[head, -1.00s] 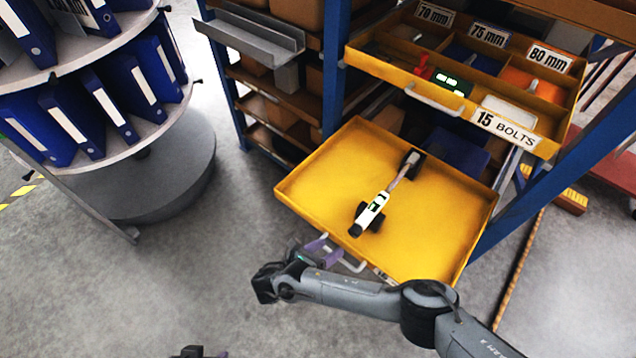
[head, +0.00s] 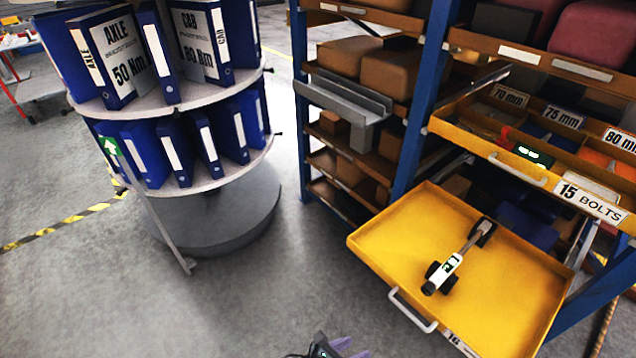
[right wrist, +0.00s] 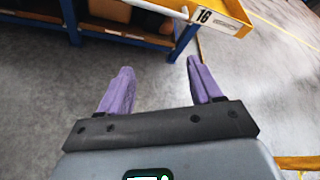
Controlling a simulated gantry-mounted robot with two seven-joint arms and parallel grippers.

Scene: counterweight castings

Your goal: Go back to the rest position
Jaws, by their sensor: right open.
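My right gripper (right wrist: 158,88) shows in the right wrist view with its two purple fingers spread apart and nothing between them, over bare grey floor. In the head view only the tip of my right gripper (head: 328,346) shows at the bottom edge, below and to the left of the open yellow drawer (head: 400,232) and apart from it. My left gripper is not in view.
A white and black tool (head: 455,262) lies in the open drawer, which has a white handle (head: 412,310). Above it is a yellow bolt tray (head: 470,138). A round stand (head: 225,215) with blue binders is at left. Clear floor (head: 270,290) lies between.

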